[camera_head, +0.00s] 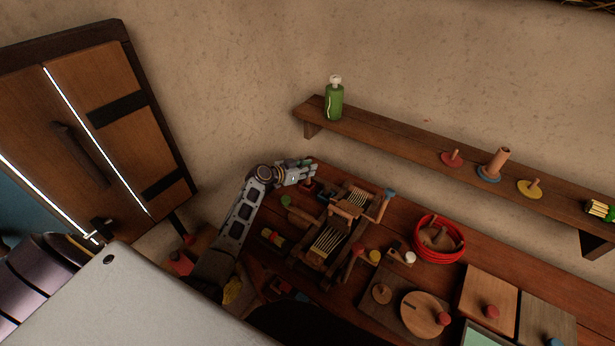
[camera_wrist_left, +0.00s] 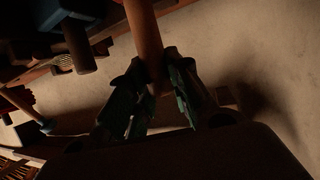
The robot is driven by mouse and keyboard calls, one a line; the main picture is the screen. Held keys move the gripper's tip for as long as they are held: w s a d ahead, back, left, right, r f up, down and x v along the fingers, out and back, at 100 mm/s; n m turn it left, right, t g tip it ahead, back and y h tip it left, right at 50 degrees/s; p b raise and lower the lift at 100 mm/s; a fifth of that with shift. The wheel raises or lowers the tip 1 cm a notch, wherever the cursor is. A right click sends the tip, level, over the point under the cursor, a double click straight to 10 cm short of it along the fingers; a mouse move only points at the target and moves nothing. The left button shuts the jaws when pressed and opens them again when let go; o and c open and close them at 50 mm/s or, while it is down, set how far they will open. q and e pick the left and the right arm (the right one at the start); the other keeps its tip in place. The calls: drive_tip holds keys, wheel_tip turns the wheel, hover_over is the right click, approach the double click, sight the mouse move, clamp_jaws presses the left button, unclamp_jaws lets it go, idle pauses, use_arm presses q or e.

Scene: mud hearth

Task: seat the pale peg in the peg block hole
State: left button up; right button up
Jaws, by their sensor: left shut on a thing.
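My left gripper (camera_head: 306,171) is at the back of the workbench, near the wall and left of the shelf. In the left wrist view its two fingers (camera_wrist_left: 153,80) are closed on the sides of a wooden peg (camera_wrist_left: 145,35), brownish in the dim light. The peg runs up out of the top of that view. The peg cannot be made out clearly in the head view. I cannot tell for sure which small block is the peg block, and no hole shows clearly. My right gripper is not in view.
A wooden loom-like frame (camera_head: 325,238) stands just in front of the left gripper. A red coil (camera_head: 462,241) lies to its right, with wooden boards (camera_head: 491,294) beyond. A wall shelf (camera_head: 397,146) bears a green bottle (camera_head: 335,103) and several pegged discs. A wooden cabinet (camera_head: 103,100) is at left.

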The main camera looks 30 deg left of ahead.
use_arm(q)
drive_tip(key=shift+f, duration=2.05)
drive_tip(key=shift+f, duration=0.2)
drive_tip(key=o, duration=0.9)
drive_tip(key=shift+c, duration=0.2)
drive_tip(key=shift+r, duration=0.2)
